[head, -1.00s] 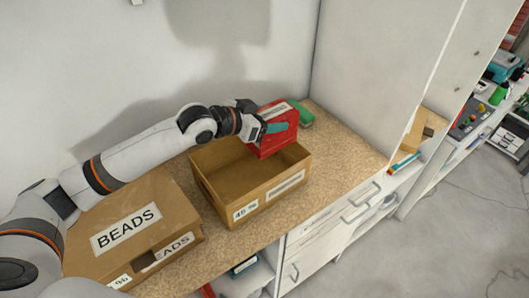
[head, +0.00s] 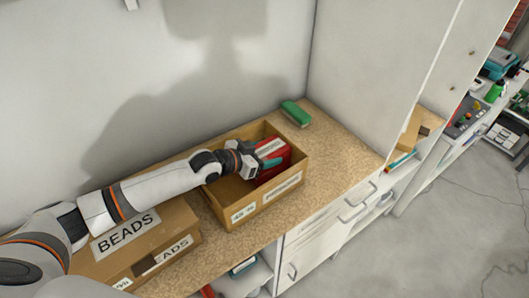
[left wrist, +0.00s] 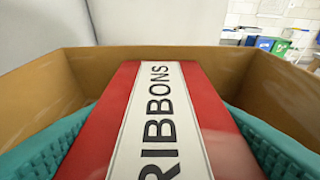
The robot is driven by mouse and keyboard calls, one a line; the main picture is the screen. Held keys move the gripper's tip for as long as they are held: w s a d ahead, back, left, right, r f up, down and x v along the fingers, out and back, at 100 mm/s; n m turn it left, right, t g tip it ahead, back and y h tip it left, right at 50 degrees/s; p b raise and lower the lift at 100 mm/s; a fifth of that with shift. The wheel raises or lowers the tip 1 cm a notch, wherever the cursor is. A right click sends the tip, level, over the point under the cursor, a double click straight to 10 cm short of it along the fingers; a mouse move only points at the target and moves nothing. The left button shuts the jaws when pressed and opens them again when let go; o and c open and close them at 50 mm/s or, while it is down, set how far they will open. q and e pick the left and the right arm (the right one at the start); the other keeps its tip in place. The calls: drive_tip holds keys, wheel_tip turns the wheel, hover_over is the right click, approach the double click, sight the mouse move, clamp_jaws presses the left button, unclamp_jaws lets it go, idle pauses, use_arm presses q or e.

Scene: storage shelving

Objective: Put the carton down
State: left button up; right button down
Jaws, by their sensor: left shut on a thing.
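A red carton (head: 277,163) with a white label is inside an open cardboard box (head: 268,201), at the box's right end. In the left wrist view the carton (left wrist: 205,130) reads "RIBBONS", and the box walls (left wrist: 230,65) rise around it. My left gripper (head: 268,162) is shut on the carton, with a teal finger pad on each side of it in the left wrist view. Whether the carton touches the box floor is hidden. My right gripper is not in view.
A closed cardboard box marked "BEADS" (head: 135,240) stands left of the open box. A green object (head: 296,113) lies on the shelf board behind it. The board (head: 340,145) is clear to the right, up to a grey side panel (head: 375,70).

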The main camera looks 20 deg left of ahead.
use_arm(q)
drive_tip(key=shift+f, duration=0.15)
drive_tip(key=o, duration=0.9)
drive_tip(key=shift+o, duration=1)
drive_tip(key=shift+r, duration=0.3)
drive_tip(key=b+v, duration=0.2)
drive_tip(key=v, duration=1)
